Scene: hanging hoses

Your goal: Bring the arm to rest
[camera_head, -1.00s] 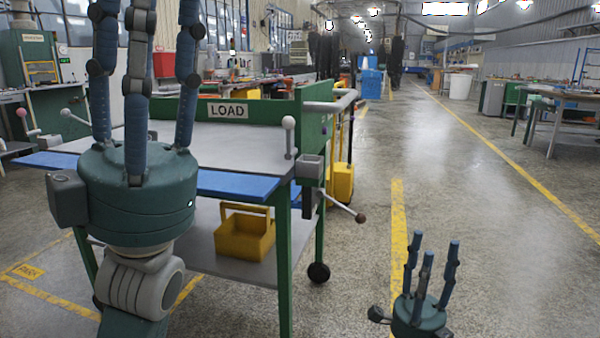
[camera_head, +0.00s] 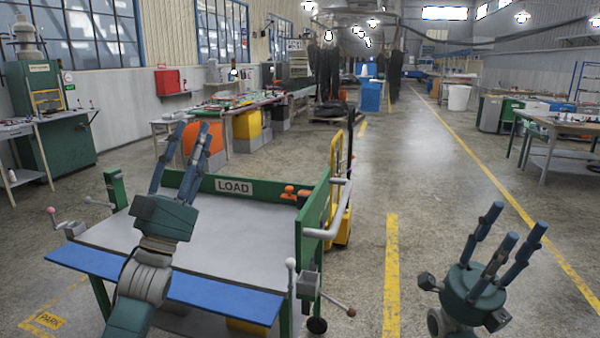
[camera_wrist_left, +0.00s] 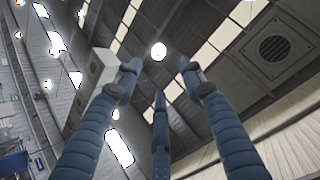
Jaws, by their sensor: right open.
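My left gripper (camera_head: 190,130) is raised in front of the cart marked LOAD, its blue fingers pointing up. In the left wrist view its three fingers (camera_wrist_left: 158,85) stand apart with nothing between them, and only the ceiling and a wall lie beyond. My right gripper (camera_head: 510,225) is at the lower right over the floor, its fingers pointing up and spread, empty. Neither gripper is seen touching anything.
The green cart (camera_head: 232,187) has a grey top, a blue front edge (camera_head: 215,298) and levers at its sides. Orange items (camera_head: 292,193) lie at its back right. Dark hoses (camera_head: 328,70) hang far back. The aisle (camera_head: 420,150) is clear.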

